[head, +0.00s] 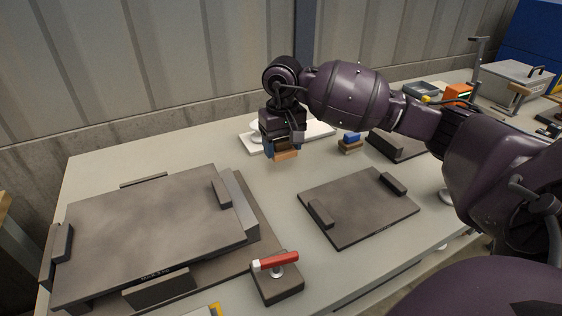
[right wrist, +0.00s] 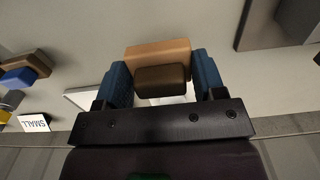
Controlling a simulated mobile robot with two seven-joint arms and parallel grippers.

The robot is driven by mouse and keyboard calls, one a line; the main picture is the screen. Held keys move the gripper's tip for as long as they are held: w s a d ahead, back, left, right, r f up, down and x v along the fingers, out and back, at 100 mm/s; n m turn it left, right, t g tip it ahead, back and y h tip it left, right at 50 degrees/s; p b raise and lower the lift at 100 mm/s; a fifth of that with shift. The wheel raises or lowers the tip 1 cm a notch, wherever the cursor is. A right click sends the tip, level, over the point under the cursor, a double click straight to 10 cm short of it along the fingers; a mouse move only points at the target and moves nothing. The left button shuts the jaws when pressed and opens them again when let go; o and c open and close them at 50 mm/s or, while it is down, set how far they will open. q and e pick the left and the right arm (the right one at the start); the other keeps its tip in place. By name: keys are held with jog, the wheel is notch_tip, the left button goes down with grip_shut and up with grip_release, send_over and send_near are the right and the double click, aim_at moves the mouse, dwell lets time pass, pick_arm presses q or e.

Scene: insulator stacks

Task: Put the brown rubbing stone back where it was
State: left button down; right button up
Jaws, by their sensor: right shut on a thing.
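My right gripper (head: 281,146) is shut on a rubbing stone with a dark brown grip and a lighter tan-brown block (head: 286,156). In the right wrist view the blue finger pads of the gripper (right wrist: 160,80) are on both sides of the brown grip, and the tan block (right wrist: 157,53) lies beyond it. The stone appears to be held above the table near a white tray (head: 322,130). A second stone with a blue grip and brown block (head: 350,143) sits on the table to the right. My left gripper is out of view.
A large dark plate with raised blocks (head: 150,230) stands at the left. A smaller dark plate (head: 355,208) lies at centre right. A red-handled clamp (head: 276,276) is at the front. A "SMALL" label (right wrist: 34,122) shows in the wrist view. Table between the plates is bare.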

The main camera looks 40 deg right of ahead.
aim_at(282, 171)
jog(key=shift+f, duration=2.45)
jog(key=shift+b, duration=0.3)
jog(key=shift+f, duration=0.15)
jog(key=o, duration=0.9)
notch_tip(282, 171, up, 12)
jog(key=shift+r+p, duration=0.2)
jog(key=shift+p, duration=0.45)
